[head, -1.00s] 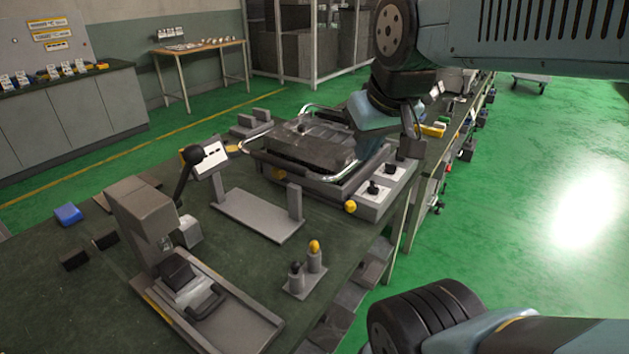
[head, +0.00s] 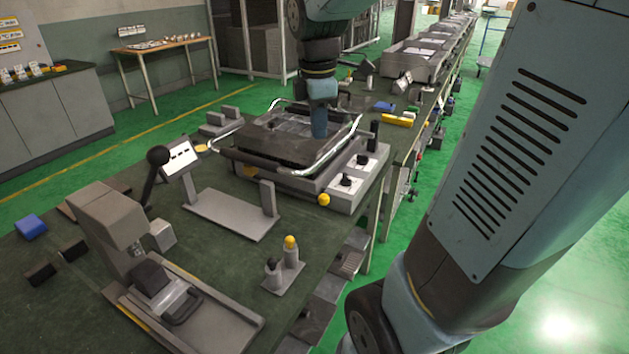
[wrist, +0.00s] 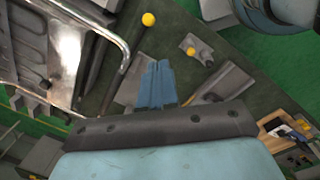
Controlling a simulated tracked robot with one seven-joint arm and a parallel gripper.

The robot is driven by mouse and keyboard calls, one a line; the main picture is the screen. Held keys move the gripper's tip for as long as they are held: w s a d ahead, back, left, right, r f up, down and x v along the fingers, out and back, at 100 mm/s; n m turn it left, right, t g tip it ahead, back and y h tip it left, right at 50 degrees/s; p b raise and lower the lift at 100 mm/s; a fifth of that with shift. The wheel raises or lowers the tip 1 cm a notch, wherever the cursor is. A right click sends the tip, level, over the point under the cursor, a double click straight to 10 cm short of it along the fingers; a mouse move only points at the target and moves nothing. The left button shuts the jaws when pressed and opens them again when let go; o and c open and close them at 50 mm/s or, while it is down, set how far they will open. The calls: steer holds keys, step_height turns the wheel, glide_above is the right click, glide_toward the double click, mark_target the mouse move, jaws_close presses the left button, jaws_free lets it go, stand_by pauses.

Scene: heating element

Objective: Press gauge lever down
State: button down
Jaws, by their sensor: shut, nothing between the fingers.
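A black ball-ended lever (head: 157,157) stands tilted beside a white gauge panel (head: 181,159) on the left of the bench in the head view. I take it for the gauge lever. I cannot make it out for certain in the wrist view. My gripper's blue fingers (wrist: 157,85) are shut and empty in the wrist view. In the head view, my gripper (head: 319,128) points down above the metal tray fixture (head: 262,158), well to the right of the lever. Its exact height above the fixture is unclear.
A grey press (head: 113,220) stands at the front left. A low grey stand (head: 230,215) and a yellow-topped peg (head: 291,247) lie between it and the fixture. Curved metal rails edge the fixture, with a switch box (head: 352,186) on its right.

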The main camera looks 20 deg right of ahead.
steer(key=w+d+f+n+g, duration=0.2)
steer(key=w+f+n+g, duration=0.1)
steer(key=w+f+n, duration=0.2)
steer(key=shift+w+n, duration=1.05)
steer(key=shift+n, duration=1.25)
steer(key=f, duration=0.4)
steer(key=s+f, duration=0.1)
steer(key=f, duration=0.4)
steer(key=s+d+f, duration=0.1)
steer(key=f, duration=0.3)
steer(key=shift+s+f, duration=0.25)
steer(key=shift+f, duration=0.15)
